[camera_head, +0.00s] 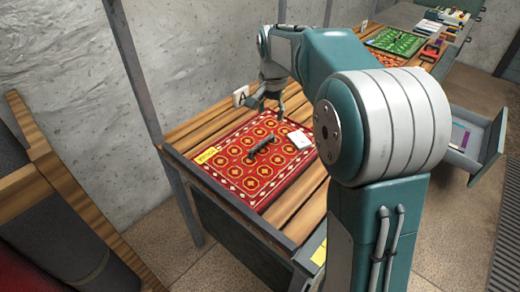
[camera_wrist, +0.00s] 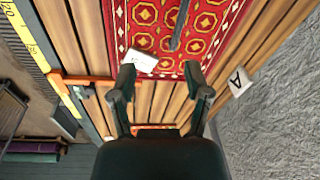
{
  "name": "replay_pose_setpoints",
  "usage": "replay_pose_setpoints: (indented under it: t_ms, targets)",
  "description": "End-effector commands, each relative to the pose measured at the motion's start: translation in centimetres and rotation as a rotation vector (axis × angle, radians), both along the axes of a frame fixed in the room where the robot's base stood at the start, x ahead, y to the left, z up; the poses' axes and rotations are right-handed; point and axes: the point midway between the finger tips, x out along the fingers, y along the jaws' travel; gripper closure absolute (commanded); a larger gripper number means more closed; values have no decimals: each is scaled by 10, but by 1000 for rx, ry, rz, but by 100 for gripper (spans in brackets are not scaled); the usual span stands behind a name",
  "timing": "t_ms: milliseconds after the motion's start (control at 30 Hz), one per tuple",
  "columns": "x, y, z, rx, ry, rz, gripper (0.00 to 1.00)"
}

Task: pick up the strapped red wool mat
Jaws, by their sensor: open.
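The red wool mat (camera_head: 236,172) lies flat on a slatted wooden bench top in the head view. It has gold medallions, a patterned border, a dark strap handle (camera_head: 263,147) across its middle, a yellow label and a white card (camera_head: 299,140) near its far right edge. In the wrist view the mat (camera_wrist: 207,32) fills the upper middle, with part of the strap (camera_wrist: 180,25) at the top. My gripper (camera_head: 270,105) is above the mat's far edge in the head view. In the wrist view its two fingers (camera_wrist: 158,80) are apart and empty, short of the strap.
A white block marked A (camera_head: 241,96) stands at the bench's back, by the concrete wall. A green patterned mat (camera_head: 396,41) lies farther along. An open drawer (camera_head: 470,140) juts out at right. A metal post (camera_head: 140,80) rises at the bench's left. A yellow ruler (camera_wrist: 40,60) runs along one edge.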

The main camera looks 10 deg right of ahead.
Motion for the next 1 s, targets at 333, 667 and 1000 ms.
replay_pose_setpoints:
  t_ms: [333,667,1000]
  targets:
    - [67,4,-69,5,103,-196,37]
    - [71,3,-109,6,115,-214,37]
    - [71,6,-145,6,114,-213,37]
